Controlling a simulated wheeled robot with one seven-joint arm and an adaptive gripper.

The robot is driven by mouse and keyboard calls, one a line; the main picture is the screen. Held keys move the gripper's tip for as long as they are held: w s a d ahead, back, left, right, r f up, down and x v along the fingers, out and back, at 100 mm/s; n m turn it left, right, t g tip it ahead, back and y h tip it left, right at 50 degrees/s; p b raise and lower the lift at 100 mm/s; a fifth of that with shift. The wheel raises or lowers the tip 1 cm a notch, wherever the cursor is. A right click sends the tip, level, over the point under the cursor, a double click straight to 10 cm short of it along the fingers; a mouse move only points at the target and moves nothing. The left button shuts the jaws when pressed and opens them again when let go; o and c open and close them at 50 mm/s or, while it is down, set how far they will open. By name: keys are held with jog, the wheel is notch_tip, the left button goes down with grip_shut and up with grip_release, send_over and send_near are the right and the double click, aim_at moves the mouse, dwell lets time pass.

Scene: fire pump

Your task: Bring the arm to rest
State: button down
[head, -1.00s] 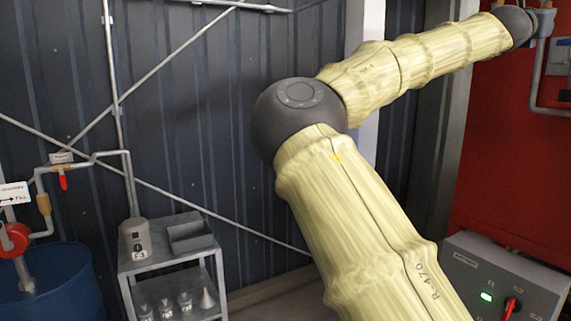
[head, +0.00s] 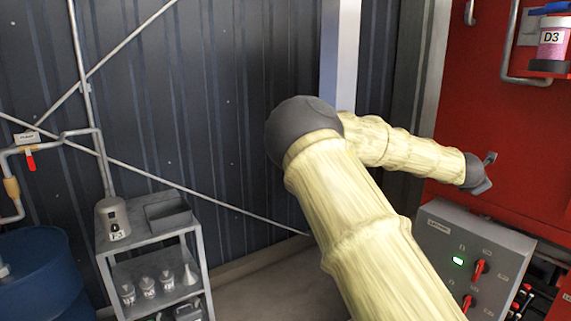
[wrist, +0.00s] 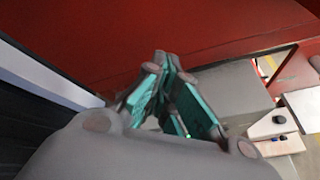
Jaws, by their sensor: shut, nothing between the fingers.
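My arm, in a pale yellow cover with a dark elbow joint, bends in the middle of the head view, and its forearm runs right and slightly down. A dark wrist end shows in front of the red panel (head: 440,95), above the grey control box (head: 470,250). In the wrist view my gripper (wrist: 168,68), with teal finger pads, is shut and empty. The red panel (wrist: 200,25) fills the background behind it. The gripper's fingertips are hard to make out in the head view.
A grey shelf cart (head: 165,235) with small containers stands at left beside a blue drum (head: 40,275). The control box has red switches and a lit green lamp. A pink jar labelled D3 (head: 553,40) sits on a holder at upper right.

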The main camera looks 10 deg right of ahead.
jog(key=s+a+f+m+g+y, duration=0.1)
jog(key=s+a+f+m+y, duration=0.15)
jog(key=f, duration=0.95)
jog(key=s+a+f+m+y, duration=0.1)
jog(key=s+a+f, duration=0.25)
jog(key=f, duration=0.85)
jog(key=s+a+f+m+g+y, duration=0.1)
jog(key=s+a+f, duration=0.25)
jog(key=f, duration=0.25)
jog(key=s+a+f+m+y+b, duration=0.1)
jog(key=s+a+f, duration=0.1)
jog(key=a+f, duration=0.35)
jog(key=s+a+f+m+g+y, duration=0.1)
jog(key=s+a+f+m, duration=0.15)
jog(key=f, duration=0.45)
jog(key=s+a+f+m+g+y, duration=0.1)
jog(key=s+a+f+m, duration=0.1)
jog(key=s+a+f, duration=0.5)
jog(key=s+a+f+m+y, duration=0.1)
jog(key=s+a+f+y, duration=0.1)
jog(key=s+a+f, duration=0.65)
jog(key=s+a+m+g+y, duration=0.1)
jog(key=s+a+m, duration=0.1)
jog(key=s+a, duration=0.4)
jog(key=s+a+m+y+b, duration=0.1)
jog(key=s+a+m, duration=0.2)
jog(key=s+a, duration=0.4)
jog(key=a, duration=0.6)
jog(key=shift+s+a+g, duration=0.2)
jog(key=shift+g, duration=0.2)
